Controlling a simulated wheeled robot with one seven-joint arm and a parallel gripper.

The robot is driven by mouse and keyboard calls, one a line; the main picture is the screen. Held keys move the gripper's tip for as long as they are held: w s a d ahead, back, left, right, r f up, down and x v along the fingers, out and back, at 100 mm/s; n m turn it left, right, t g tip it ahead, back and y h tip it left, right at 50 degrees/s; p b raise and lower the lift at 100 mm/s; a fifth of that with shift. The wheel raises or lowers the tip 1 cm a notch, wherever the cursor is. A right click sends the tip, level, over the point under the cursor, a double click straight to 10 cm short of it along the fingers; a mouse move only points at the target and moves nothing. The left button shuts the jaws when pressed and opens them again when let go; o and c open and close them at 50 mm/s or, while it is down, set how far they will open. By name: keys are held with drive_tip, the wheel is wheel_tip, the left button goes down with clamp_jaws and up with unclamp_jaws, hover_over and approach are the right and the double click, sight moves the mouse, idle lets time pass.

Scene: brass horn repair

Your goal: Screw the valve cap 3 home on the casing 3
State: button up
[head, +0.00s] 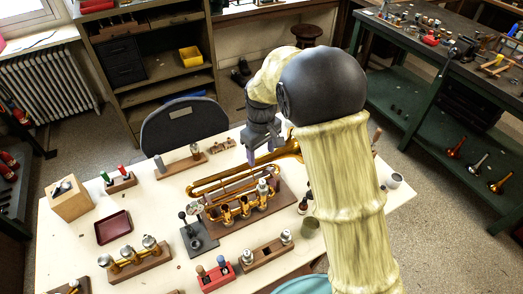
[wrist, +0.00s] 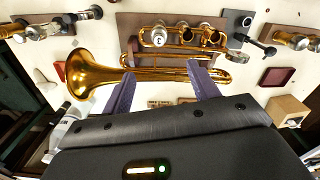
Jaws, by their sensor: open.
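The brass horn (head: 235,185) lies on a wooden board (head: 287,197) on the cream bench; it also shows in the wrist view (wrist: 95,75). Three upright casings stand in a row at its near side. A silver cap-like piece (head: 262,186) sits on the rightmost casing, the leftmost one in the wrist view (wrist: 159,36). Whether it is fully seated, I cannot tell. The other two casings (head: 227,214) look open-topped; no numbers are readable. My gripper (head: 264,150) is open and empty, above the far side of the horn. Its purple fingers (wrist: 165,86) are apart.
A black tool on a grey plate (head: 204,246) stands left of the board. A red block (head: 217,280) and a wooden block with silver pieces (head: 254,263) are in front. A dark red tray (head: 113,227), wooden box (head: 70,206) and valve rack (head: 137,267) are left.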

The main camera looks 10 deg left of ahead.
sight(262, 181)
drive_tip(key=shift+w+d, duration=0.15)
drive_tip(key=f+p, duration=0.3)
drive_tip(key=f, duration=1.4)
drive_tip(key=shift+s+f+p, duration=0.2)
drive_tip(key=shift+p, duration=0.15)
drive_tip(key=c, duration=1.1)
drive_tip(key=m, duration=0.5)
drive_tip(key=shift+c, duration=0.4)
